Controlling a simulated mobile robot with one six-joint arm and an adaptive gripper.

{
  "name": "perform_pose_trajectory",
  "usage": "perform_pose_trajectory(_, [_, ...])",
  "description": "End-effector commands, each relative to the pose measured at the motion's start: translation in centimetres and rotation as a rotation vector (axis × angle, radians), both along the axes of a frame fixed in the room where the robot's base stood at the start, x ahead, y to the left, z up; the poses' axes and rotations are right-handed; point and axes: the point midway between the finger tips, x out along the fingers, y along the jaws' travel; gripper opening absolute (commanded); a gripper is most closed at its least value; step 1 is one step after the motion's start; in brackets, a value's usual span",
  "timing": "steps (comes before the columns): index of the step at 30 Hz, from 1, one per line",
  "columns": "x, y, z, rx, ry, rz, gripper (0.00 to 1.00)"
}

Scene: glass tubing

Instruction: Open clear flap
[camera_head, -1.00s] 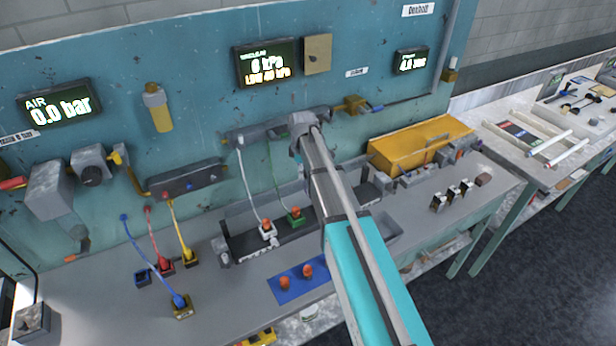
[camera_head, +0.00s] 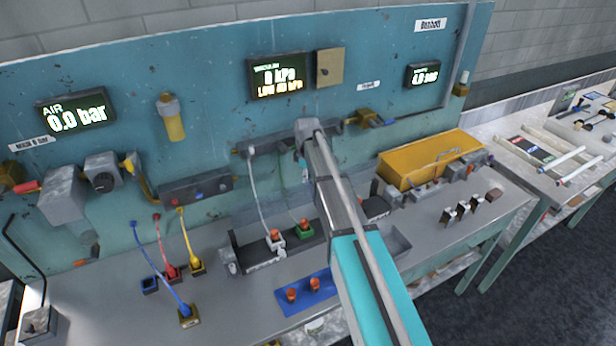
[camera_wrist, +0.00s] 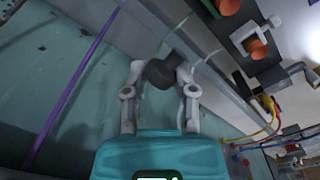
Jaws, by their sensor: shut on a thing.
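My gripper (camera_head: 308,130) reaches up to the grey rail (camera_head: 265,146) on the teal back panel, in the middle of the head view. In the wrist view, the two grey fingers of my gripper (camera_wrist: 160,68) close on a dark, rounded knob (camera_wrist: 160,74). The knob's far side and what it is fixed to are hard to make out. The clear flap cannot be made out for certain in either view. My arm covers part of the bench fixture below the rail.
Below stands a dark fixture with a white tube (camera_head: 259,200) and orange-capped fittings (camera_head: 276,237). A yellow bin (camera_head: 425,162) is to the right, and a blue plate (camera_head: 305,293) lies in front. Blue, red and yellow hoses hang at the left.

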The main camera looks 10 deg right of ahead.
Motion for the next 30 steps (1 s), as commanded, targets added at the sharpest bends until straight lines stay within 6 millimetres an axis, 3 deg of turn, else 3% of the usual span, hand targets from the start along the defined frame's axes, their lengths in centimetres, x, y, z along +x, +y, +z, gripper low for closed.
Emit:
perform_pose_trajectory(1, [0.3, -0.4, 0.0, -0.007, -0.007, -0.004, 0.39])
perform_pose_trajectory(6, [0.2, -0.3, 0.0, -0.006, -0.005, -0.003, 0.71])
perform_pose_trajectory(7, [0.2, -0.3, 0.0, -0.005, -0.004, -0.002, 0.73])
perform_pose_trajectory(20, [0.3, -0.1, 0.1, -0.004, -0.003, -0.001, 0.73])
perform_pose_trajectory(30, [1.7, 0.3, 0.4, -0.003, -0.002, -0.001, 0.73])
